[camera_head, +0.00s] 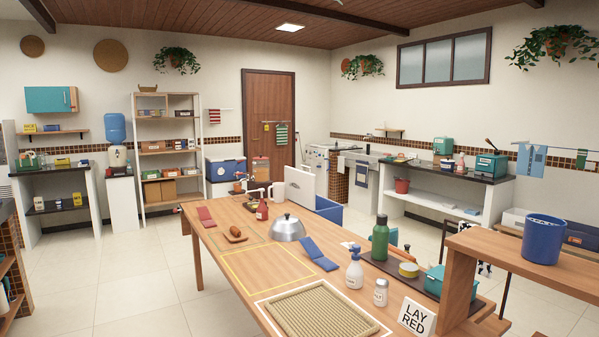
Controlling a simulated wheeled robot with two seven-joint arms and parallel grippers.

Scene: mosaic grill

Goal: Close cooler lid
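A blue cooler (329,209) stands behind the far right edge of the long wooden table, partly hidden by it. Its white lid (301,188) appears to stand upright at the cooler's left side, so the cooler looks open. The lower part of the cooler is hidden behind the table. A second blue cooler (226,171) with a pale top stands against the back wall left of the door, and its lid looks shut. Neither of my grippers shows in the head view.
The wooden table (205,232) holds a metal dome (287,228), a woven mat (322,314), a green bottle (380,240) and a spray bottle (354,273). A wooden stand with a blue pot (543,240) is at right. The tiled floor (120,275) at left is clear.

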